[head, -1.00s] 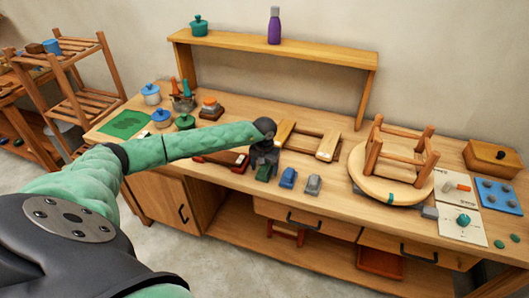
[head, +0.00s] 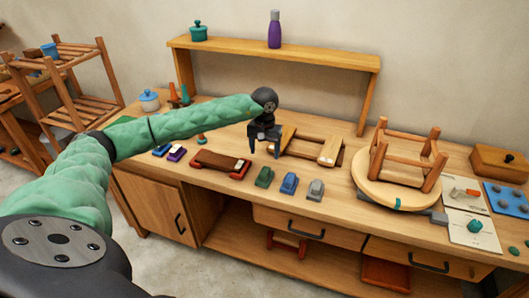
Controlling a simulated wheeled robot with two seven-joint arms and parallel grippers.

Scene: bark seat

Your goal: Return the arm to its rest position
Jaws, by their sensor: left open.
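My left arm comes in from the left in the head view, sleeved in green. Its dark left gripper (head: 264,147) hangs above the workbench with the jaws apart and nothing between them. Behind and to the right of it is a wooden frame with light blocks (head: 304,147). A red-brown tray (head: 220,165) lies to the left below the gripper. A green block (head: 264,177), a blue block (head: 289,183) and a grey block (head: 316,190) stand in a row at the bench's front edge. My right gripper does not show.
An upturned stool frame (head: 405,160) stands on a round turntable (head: 375,187) at the right. A raised shelf (head: 290,52) at the back holds a purple bottle (head: 274,30) and a green pot (head: 198,31). A wooden box (head: 498,163) is far right. My arm hides part of the bench's left side.

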